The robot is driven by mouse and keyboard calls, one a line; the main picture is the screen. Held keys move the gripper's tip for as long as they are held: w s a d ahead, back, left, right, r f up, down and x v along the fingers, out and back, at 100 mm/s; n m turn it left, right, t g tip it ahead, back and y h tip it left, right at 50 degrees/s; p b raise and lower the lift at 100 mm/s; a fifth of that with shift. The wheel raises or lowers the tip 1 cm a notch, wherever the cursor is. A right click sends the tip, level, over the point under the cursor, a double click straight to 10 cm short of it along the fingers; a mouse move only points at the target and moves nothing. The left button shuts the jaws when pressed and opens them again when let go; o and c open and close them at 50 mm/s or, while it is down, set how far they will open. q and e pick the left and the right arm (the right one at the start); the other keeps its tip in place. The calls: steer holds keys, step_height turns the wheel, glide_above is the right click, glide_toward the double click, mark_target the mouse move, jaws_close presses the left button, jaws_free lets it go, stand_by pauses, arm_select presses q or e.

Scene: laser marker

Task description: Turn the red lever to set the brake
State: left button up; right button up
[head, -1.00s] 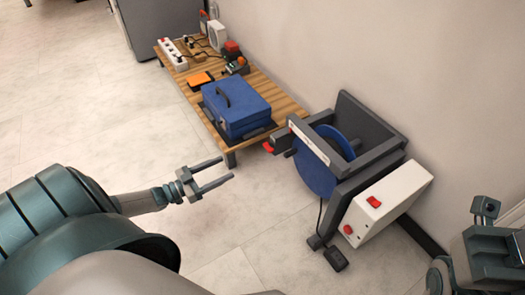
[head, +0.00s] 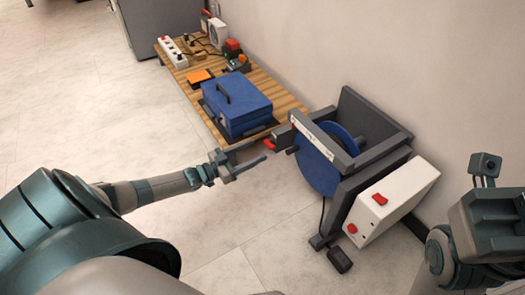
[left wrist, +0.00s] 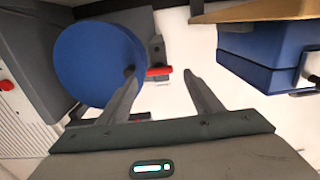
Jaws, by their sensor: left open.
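In the left wrist view the red lever (left wrist: 159,71) shows as a short red bar on a dark mount. My left gripper (head: 258,153) is open and empty, close in front of the lever. In the left wrist view the lever appears between the two fingers (left wrist: 160,76), with no clear contact. Whether the lever is inside the jaws or just beyond the tips is hard to tell. Part of my right arm shows at the right edge.
A white box (head: 390,203) with red switches is on the frame's right side. A low wooden table (head: 283,100) holds a blue case (head: 236,104), a power strip (head: 172,52) and small items. A black pedal (head: 339,260) lies on the floor. Floor at left is clear.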

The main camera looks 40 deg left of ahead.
mark_target(270, 144)
arm_select(q)
steer(key=shift+b+x, duration=0.65)
steer(key=shift+x, duration=1.65)
steer(key=c, duration=1.1)
